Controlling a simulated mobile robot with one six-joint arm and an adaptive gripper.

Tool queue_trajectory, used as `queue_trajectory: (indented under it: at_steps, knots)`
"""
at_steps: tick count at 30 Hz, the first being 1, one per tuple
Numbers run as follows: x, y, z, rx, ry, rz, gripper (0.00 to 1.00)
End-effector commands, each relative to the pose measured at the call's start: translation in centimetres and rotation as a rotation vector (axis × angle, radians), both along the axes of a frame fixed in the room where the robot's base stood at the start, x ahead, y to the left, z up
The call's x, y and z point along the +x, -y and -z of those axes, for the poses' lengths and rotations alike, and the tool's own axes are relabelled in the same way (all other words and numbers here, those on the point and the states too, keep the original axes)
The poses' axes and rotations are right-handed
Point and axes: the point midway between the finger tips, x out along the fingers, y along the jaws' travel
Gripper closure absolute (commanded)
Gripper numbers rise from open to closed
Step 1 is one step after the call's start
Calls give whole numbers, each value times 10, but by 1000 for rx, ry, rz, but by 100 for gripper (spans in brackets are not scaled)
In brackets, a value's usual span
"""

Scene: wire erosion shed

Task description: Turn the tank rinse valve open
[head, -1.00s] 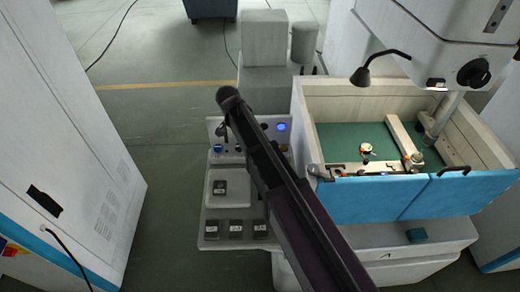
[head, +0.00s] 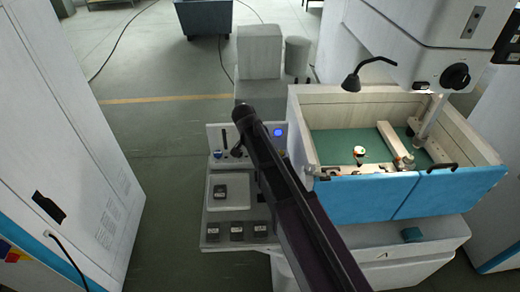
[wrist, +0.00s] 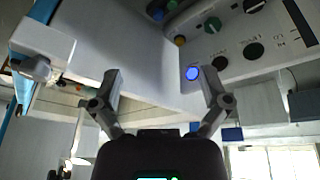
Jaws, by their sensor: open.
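My gripper (wrist: 162,92) is open and empty in the wrist view, its two fingers spread apart. In the head view it is hidden behind my dark arm. The work tank (head: 455,122) has pale walls, a green floor and blue front doors. A small grey fitting (head: 327,172) sits at its front left corner; I cannot tell for sure whether it is the rinse valve. A pale block with a round grey part (wrist: 38,66) shows left of my fingers in the wrist view.
The control panel has a lit blue button (wrist: 192,73), dark knobs and a green knob (wrist: 211,25). A lamp (head: 353,82) and the machine head (head: 425,45) overhang the tank. A white cabinet (head: 85,150) stands left. Open floor (head: 165,125) lies between.

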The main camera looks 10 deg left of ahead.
Motion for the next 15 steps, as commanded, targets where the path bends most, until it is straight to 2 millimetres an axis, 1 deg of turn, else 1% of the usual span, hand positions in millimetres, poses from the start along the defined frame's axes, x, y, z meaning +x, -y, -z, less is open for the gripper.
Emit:
queue_trajectory:
  at_steps: [1,4,15]
  knots:
    - [-1,4,0,0,-3,-1,4]
    - [-1,8,0,0,-8,-7,4]
    - [-1,10,1,0,-11,-12,4]
